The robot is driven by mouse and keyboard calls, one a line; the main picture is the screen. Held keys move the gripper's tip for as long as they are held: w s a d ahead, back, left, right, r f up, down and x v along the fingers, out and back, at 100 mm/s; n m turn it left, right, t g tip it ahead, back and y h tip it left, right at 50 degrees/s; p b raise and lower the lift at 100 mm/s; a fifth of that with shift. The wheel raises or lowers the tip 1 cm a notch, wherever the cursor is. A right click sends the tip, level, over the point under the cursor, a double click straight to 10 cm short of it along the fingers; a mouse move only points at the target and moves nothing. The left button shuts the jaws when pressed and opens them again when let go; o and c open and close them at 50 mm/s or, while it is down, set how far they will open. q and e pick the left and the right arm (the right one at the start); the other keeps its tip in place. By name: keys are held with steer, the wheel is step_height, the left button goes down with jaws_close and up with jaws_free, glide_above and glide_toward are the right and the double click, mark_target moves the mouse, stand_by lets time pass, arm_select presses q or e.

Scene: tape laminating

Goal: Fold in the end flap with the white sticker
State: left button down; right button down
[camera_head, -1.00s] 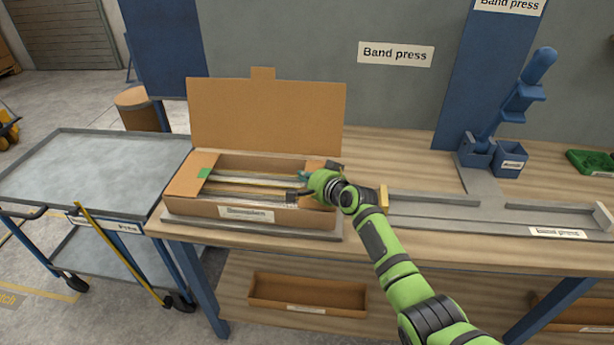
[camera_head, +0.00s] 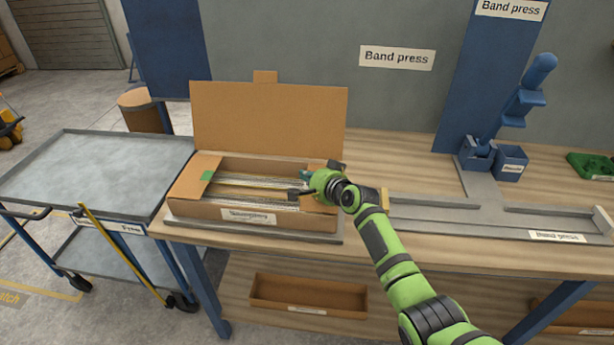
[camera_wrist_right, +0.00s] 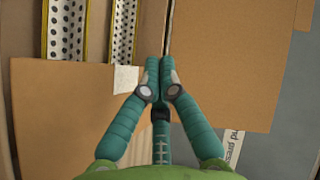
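The open cardboard box (camera_head: 190,211) stands on the bench with long bands (camera_head: 250,187) inside. The end flap with the white sticker shows as a brown panel (camera_wrist_right: 70,115) in the right wrist view, across the near ends of the perforated bands, its edge slanted. Its white sticker (camera_wrist_right: 126,79) is just left of my fingertips. My right gripper (camera_wrist_right: 160,68) has its fingers together, with nothing visible between them. In the head view the right gripper (camera_head: 298,193) is at the box's right end and hides much of this flap. My left gripper is not in view.
The lid (camera_head: 268,120) stands upright behind the box. The left end flap with a green sticker (camera_head: 207,176) lies folded in. The band press rail (camera_head: 430,200) is to the right. A cart (camera_head: 90,170) stands left, and a tray (camera_head: 308,295) lies below.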

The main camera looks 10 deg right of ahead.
step_height(320, 180, up, 5)
steer(key=p, duration=0.4)
steer(key=s+a+r, duration=0.2)
steer(key=s+r, duration=0.4)
steer(key=s, duration=0.1)
steer(key=s+d+f+n+g+h, duration=0.1)
steer(key=s+d+f+n+g, duration=0.15)
steer(key=s+f, duration=0.55)
steer(key=s+d+f+n+g+h, duration=0.2)
steer(key=s+d+f+n, duration=0.1)
steer(key=s+f, duration=0.55)
steer(key=s+d+f+n+g+h, duration=0.1)
steer(key=s+d+n+g, duration=0.15)
steer(key=s, duration=0.95)
steer(key=s+d+f+n+g+h, duration=0.1)
steer(key=s+d+n+g, duration=0.15)
steer(key=s, duration=0.85)
step_height(320, 180, down, 26)
steer(key=s+b, duration=0.3)
steer(key=b, duration=0.1)
steer(key=s+d+f+g+b, duration=0.1)
steer(key=s+d+f, duration=0.1)
steer(key=s+f, duration=0.5)
steer(key=s+d+f+g+b, duration=0.1)
steer(key=s+f, duration=0.7)
steer(key=f, duration=0.1)
steer(key=shift+s+d+f+h, duration=0.15)
steer(key=shift+s+d+h, duration=0.1)
steer(key=shift+d+h, duration=0.1)
steer(key=shift+n, duration=0.25)
